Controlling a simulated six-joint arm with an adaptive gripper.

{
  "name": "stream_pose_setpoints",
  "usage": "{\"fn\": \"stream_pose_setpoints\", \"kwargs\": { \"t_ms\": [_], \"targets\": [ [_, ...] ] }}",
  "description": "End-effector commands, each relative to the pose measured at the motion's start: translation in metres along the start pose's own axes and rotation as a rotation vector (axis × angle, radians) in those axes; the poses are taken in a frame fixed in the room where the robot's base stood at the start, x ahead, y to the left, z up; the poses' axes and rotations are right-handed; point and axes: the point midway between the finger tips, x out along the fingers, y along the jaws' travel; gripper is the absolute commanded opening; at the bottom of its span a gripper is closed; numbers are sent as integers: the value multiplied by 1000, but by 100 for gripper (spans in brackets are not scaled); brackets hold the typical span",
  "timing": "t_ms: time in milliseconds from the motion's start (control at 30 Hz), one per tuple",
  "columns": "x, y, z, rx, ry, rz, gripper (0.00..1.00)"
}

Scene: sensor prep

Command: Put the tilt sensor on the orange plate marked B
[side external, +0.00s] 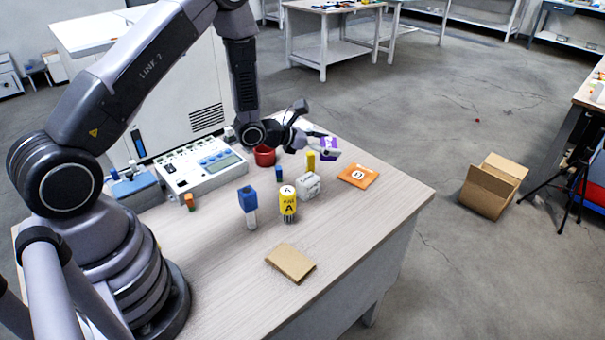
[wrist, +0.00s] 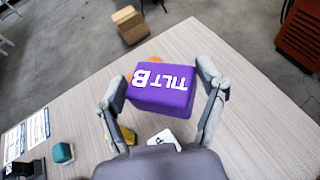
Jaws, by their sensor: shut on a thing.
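The tilt sensor is a purple block (wrist: 165,82) with white lettering "TILT B", seen large in the wrist view. My gripper (wrist: 160,95) is shut on it, one finger at each side. In the side external view my gripper (side external: 312,145) holds the purple block (side external: 329,146) above the table near its far right part. The orange plate (side external: 358,175) lies flat on the table near the right edge, below and to the right of the block. Its marking is too small to read surely. In the wrist view the block hides most of the plate.
A white block (side external: 308,185), a yellow block (side external: 311,160) and a yellow cylinder marked A (side external: 288,203) stand left of the plate. A blue-topped piece (side external: 248,205), a red cup (side external: 265,155) and a tan pad (side external: 290,263) are farther off. A grey instrument (side external: 200,165) stands behind.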

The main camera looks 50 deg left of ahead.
Motion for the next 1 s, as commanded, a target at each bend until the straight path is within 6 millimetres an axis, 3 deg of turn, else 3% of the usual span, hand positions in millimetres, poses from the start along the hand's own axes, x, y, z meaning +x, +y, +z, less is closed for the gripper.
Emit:
{"fn": "stream_pose_setpoints", "kwargs": {
  "t_ms": [333,500,767,1000],
  "targets": [
    [89,32,-5,2,-3,1,31],
    [124,41,-28,-1,-1,0,31],
    [147,47,-41,-1,-1,0,31],
    [161,48,-68,-1,-1,0,31]
  ]
}}
